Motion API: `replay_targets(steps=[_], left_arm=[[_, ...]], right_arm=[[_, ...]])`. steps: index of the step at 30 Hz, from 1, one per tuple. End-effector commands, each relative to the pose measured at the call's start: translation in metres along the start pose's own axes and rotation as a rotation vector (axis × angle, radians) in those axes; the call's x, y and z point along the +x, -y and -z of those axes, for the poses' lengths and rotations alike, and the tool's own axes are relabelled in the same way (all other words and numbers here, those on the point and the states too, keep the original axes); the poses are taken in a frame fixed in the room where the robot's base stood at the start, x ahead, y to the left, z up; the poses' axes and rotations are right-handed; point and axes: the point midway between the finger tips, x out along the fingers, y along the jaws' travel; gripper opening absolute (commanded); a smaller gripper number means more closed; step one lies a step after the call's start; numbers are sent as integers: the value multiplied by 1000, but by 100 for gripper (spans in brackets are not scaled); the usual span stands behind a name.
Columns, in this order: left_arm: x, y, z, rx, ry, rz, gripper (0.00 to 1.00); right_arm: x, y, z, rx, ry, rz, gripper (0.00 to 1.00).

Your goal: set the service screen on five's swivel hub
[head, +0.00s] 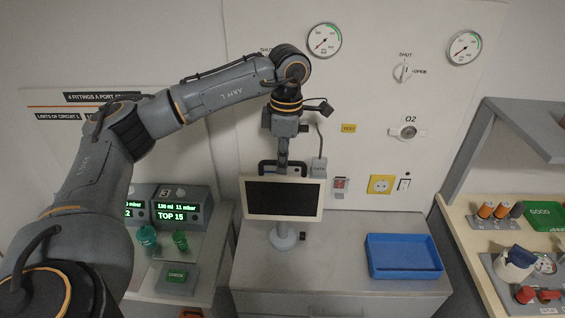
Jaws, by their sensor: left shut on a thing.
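The service screen (284,199) is a dark panel with a cream frame and a black handle on top, upright and facing me. My left gripper (283,164) comes down from above and is shut on the screen's handle. A grey stand with a round foot (284,240) shows directly below the screen on the grey cabinet top. The hub at the top of the stand is hidden behind the screen, so I cannot tell whether they touch. My right gripper is not in view.
A blue tray (403,256) lies right of the stand on the cabinet top (335,225). Ventilator unit 3 (183,207) stands on the left. The wall behind carries gauges, knobs and a yellow socket (381,184). A bench with small parts (516,258) is at the right.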

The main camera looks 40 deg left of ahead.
Motion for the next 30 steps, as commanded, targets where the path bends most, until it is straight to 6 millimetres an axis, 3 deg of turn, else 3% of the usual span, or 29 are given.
replay_targets(steps=[30], left_arm=[[-34, -1, 1, 0, 6, -6, 0]], right_arm=[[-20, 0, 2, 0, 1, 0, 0]])
